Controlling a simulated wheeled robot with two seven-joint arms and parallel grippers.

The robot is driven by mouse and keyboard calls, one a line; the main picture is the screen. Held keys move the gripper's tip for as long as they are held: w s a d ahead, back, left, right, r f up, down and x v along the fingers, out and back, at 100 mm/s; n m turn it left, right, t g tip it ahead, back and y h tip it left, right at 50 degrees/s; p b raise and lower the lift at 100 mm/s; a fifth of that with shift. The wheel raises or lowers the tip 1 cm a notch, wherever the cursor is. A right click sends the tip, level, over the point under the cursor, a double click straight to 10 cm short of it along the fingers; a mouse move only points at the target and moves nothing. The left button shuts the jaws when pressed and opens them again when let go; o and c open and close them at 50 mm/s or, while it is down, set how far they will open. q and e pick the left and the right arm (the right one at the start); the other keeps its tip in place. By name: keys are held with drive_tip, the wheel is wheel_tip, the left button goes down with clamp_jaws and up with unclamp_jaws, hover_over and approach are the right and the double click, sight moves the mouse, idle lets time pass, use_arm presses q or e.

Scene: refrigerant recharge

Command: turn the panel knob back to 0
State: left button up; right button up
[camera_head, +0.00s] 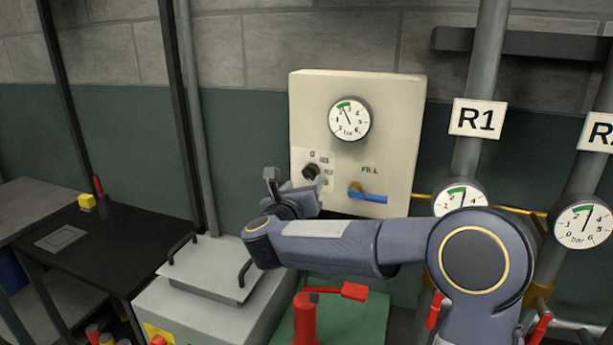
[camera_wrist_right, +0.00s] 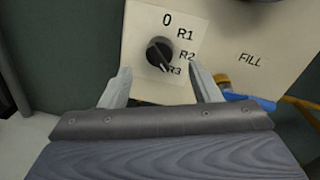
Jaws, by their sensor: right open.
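The black panel knob (camera_head: 311,171) sits on a white label plate on the cream wall panel (camera_head: 385,120). The label reads 0, R1, R2 and R3. In the right wrist view the knob (camera_wrist_right: 159,52) has its pointer toward the lower right, at R3. My right gripper (camera_head: 292,183) is in front of the panel, just left of and below the knob. In the right wrist view its open fingers (camera_wrist_right: 158,72) point at the knob, one to each side, with nothing between them; whether they touch it cannot be told. My left gripper is not in view.
A blue FILL lever (camera_head: 368,196) is right of the knob, and a pressure gauge (camera_head: 349,119) is above it. A grey lidded box (camera_head: 205,268) is at lower left. Pipes with gauges are at right.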

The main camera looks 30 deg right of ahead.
sight(308, 176)
drive_tip(key=p+x, duration=0.1)
drive_tip(key=x, duration=0.4)
drive_tip(key=shift+w+d, duration=0.25)
drive_tip(key=c, duration=1)
